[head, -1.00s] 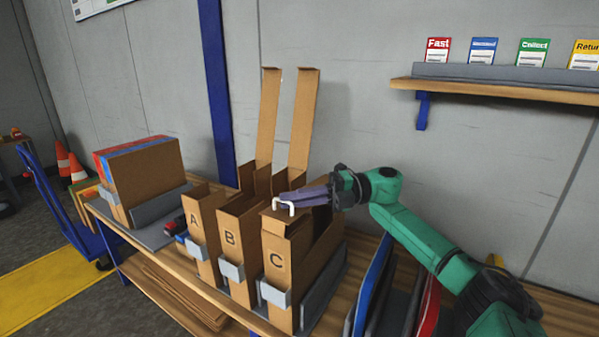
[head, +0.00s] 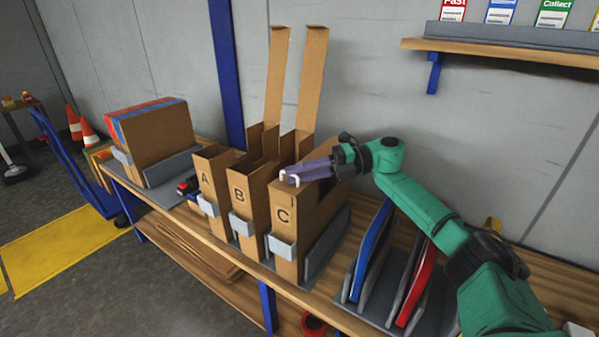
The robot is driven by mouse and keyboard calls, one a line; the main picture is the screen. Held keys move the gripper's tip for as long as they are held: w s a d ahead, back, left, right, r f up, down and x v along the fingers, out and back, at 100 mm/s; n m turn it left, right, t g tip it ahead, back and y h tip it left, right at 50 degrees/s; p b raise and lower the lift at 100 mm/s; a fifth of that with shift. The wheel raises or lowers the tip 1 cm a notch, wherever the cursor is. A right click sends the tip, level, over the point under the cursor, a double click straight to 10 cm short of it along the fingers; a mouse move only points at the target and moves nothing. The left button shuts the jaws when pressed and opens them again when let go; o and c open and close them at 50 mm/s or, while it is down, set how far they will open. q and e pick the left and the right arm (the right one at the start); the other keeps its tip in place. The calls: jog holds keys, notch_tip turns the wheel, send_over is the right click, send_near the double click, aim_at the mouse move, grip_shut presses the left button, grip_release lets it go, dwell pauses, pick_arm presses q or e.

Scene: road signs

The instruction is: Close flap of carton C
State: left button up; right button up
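Carton C (head: 285,235) is a tall, narrow brown carton, upright at the right end of a row on the bench. Its top looks covered by its flap, which lies down under my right gripper. My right gripper (head: 290,179) is just over the front top edge of carton C. Its two white fingertips show a gap with nothing between them, so it looks open. The fingers look to touch or nearly touch the flap; I cannot tell which. The hand hides part of the carton's top. My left gripper is not in view.
Carton A (head: 207,184) and carton B (head: 241,206) stand to the left, with two tall flaps (head: 312,80) upright behind. Blue and red signs (head: 418,285) stand in a rack to the right. A wall shelf (head: 510,54) is at upper right.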

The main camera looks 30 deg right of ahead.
jog(key=v, duration=1.4)
jog(key=shift+d+b, duration=0.3)
jog(key=shift+r, duration=0.1)
jog(key=shift+r, duration=0.1)
